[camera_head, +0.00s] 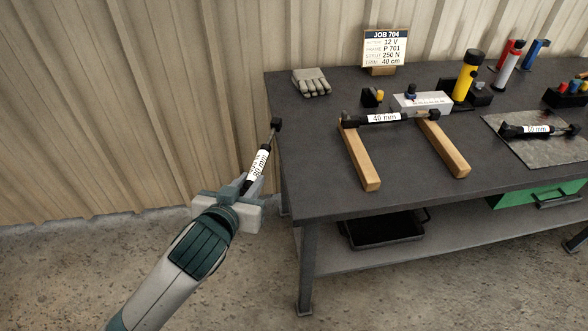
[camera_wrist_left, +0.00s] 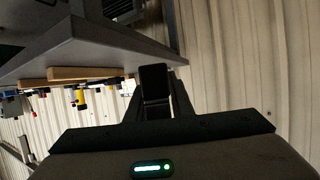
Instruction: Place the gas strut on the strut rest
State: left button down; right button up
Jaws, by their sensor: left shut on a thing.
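My left gripper (camera_head: 247,190) is shut on a gas strut (camera_head: 258,165), held tilted off the left end of the bench. The strut has a white label, perhaps "80 mm", and a black end fitting near the bench's left edge. In the left wrist view my left gripper (camera_wrist_left: 155,95) shows its dark fingers around a black part of the strut (camera_wrist_left: 154,82). The strut rest seems to be the two wooden bars (camera_head: 360,160) on the bench; another gas strut (camera_head: 384,118), labelled "40 mm", lies across their far ends. My right gripper is in neither view.
The dark bench (camera_head: 320,195) has a clear front left. A grey mat (camera_head: 558,153) at right bears another strut (camera_head: 535,131). A glove (camera_head: 311,82), a job sign (camera_head: 385,48), a yellow cylinder (camera_head: 466,77) and a grey box (camera_head: 422,102) stand behind. A black tray (camera_head: 383,232) is below.

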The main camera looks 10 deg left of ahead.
pick_arm(q)
jog(key=a, duration=0.2)
jog(key=s+a+f+y, duration=0.1)
jog(key=shift+n, duration=0.4)
jog(key=shift+r, duration=0.1)
